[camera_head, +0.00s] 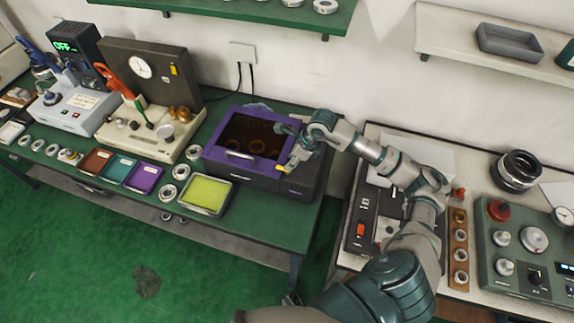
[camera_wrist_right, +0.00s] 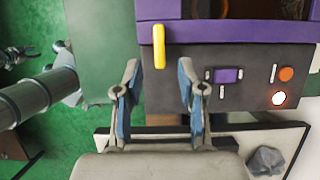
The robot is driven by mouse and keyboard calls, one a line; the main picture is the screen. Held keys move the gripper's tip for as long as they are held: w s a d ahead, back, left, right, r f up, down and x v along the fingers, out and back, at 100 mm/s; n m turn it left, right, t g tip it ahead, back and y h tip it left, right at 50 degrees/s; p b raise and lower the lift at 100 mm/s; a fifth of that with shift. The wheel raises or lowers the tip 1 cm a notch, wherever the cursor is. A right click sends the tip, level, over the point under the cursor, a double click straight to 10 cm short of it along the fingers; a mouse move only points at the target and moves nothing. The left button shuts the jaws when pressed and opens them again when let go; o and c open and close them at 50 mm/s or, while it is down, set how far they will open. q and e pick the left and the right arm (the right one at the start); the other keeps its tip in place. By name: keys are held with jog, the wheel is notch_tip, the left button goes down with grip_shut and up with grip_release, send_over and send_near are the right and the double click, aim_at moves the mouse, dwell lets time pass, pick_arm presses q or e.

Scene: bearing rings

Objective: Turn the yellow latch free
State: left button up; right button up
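The yellow latch (camera_wrist_right: 159,46) stands upright in the right wrist view, across the seam between the purple lid and the dark front of the box. It shows as a small yellow spot in the head view (camera_head: 281,168). The purple box (camera_head: 215,153) has a dark window in its lid. My right gripper (camera_wrist_right: 159,72) is open and empty, its fingers apart on either side of the latch's line, with the latch just beyond the tips. In the head view it (camera_head: 293,153) is at the box's right front corner.
The box front has a small purple display (camera_wrist_right: 228,75), an orange button (camera_wrist_right: 286,74) and a lit button (camera_wrist_right: 278,98). A yellow-green tray (camera_head: 206,194) and several rings lie left of the box. A grey-green control panel (camera_head: 520,245) stands on the right table.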

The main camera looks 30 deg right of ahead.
jog(key=shift+x, duration=2.3)
jog(key=shift+d, duration=0.1)
grip_shut()
